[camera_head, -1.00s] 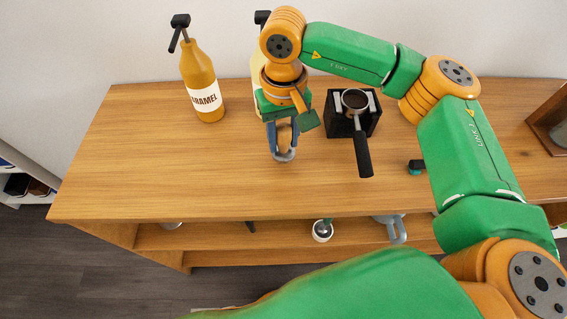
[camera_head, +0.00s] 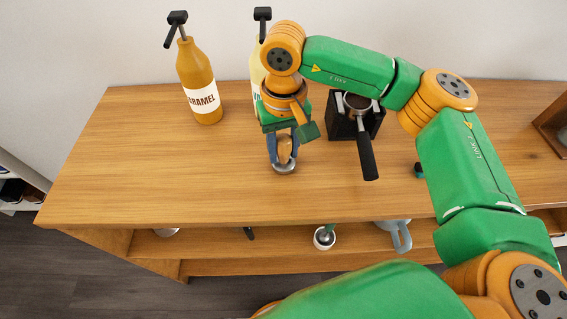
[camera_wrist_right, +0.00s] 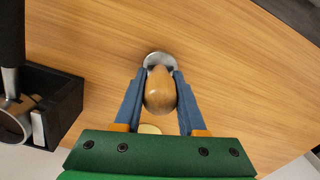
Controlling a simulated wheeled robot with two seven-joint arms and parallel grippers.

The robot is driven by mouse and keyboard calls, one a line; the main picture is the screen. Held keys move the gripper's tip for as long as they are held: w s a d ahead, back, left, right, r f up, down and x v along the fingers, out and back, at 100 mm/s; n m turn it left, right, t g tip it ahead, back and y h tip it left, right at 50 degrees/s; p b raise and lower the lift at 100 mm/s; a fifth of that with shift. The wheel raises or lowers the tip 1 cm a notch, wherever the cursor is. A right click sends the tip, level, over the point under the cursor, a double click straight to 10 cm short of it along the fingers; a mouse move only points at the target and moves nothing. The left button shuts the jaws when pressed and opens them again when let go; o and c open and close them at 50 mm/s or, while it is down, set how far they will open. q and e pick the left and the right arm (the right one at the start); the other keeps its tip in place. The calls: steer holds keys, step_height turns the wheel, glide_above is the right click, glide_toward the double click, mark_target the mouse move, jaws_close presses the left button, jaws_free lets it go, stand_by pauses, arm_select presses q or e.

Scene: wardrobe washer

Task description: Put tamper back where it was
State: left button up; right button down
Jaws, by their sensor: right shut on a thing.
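The tamper has a rounded wooden handle (camera_wrist_right: 160,92) and a round metal base (camera_head: 284,168). It stands upright at the wooden counter top, left of the black portafilter stand; I cannot tell whether its base touches the wood. My right gripper (camera_head: 284,147) points down from above and is shut on the tamper's handle. In the right wrist view the two blue fingers (camera_wrist_right: 160,100) lie on both sides of the handle, with the metal base beyond. My left gripper is not in view.
A portafilter (camera_head: 366,145) rests in the black stand (camera_head: 340,127) right of the tamper. A caramel bottle (camera_head: 200,85) and a partly hidden second bottle (camera_head: 256,75) stand behind. The counter's front left (camera_head: 150,180) is clear. A lower shelf holds a pitcher (camera_head: 398,236).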

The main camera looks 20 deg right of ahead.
mark_target(284, 138)
steer(key=shift+f+b, duration=0.3)
steer(key=shift+c, duration=0.4)
jaws_free()
step_height(284, 138, up, 7)
steer(key=shift+r+b, duration=0.1)
steer(key=shift+b, duration=0.35)
